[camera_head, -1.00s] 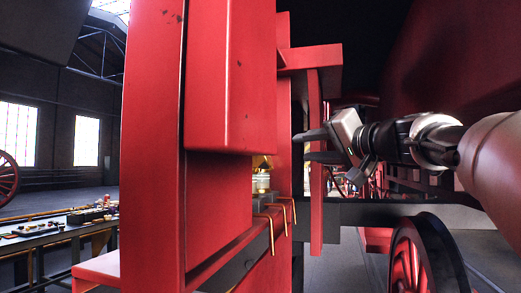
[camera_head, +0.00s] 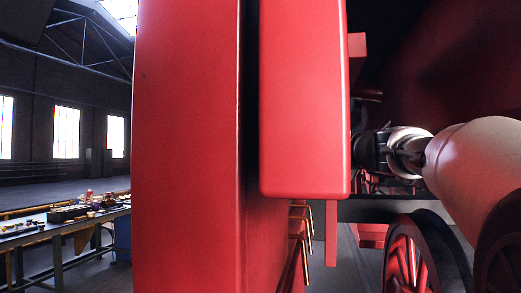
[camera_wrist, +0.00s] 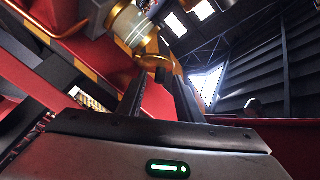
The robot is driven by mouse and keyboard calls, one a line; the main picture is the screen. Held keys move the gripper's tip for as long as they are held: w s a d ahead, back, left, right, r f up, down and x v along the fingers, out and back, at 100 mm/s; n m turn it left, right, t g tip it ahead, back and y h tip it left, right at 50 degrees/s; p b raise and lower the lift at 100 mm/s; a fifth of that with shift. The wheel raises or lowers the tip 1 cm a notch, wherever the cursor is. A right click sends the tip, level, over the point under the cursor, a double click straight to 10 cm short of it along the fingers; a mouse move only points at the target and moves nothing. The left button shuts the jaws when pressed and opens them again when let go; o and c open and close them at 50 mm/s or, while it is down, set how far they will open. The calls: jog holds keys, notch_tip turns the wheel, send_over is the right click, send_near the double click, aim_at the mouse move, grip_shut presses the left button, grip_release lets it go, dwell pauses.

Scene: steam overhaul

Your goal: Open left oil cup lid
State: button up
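An oil cup (camera_wrist: 130,27) with a clear glass body shows at the top of the wrist view. Its brass part (camera_wrist: 154,61) sits just beyond my fingertips. My gripper (camera_wrist: 159,78) has two dark fingers standing apart with nothing visible between them. The fingertips are close to the brass part; I cannot tell whether they touch it. In the head view the oil cup and my fingers are hidden behind a red block (camera_head: 304,100). I cannot tell which part of the brass is the lid.
Several thin brass pipes (camera_head: 304,240) hang below the red block. A large red panel (camera_head: 187,150) fills the middle of the head view. A spoked red wheel (camera_head: 408,265) is at lower right. A table (camera_head: 70,225) with small items stands at left.

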jog(key=shift+w+a, duration=0.15)
jog(key=shift+w, duration=0.1)
grip_shut()
jog(key=m+t+b, duration=0.1)
jog(key=b, duration=0.5)
jog(key=d+f+m+t+b, duration=0.1)
jog(key=m+t+b, duration=0.1)
jog(key=b, duration=0.4)
jog(key=s+d+f+m+t+y+b, duration=0.1)
jog(key=m+b, duration=0.1)
jog(key=b, duration=0.4)
jog(key=shift+d+t, duration=0.15)
jog(key=shift+t, duration=0.25)
jog(key=shift+r, duration=0.15)
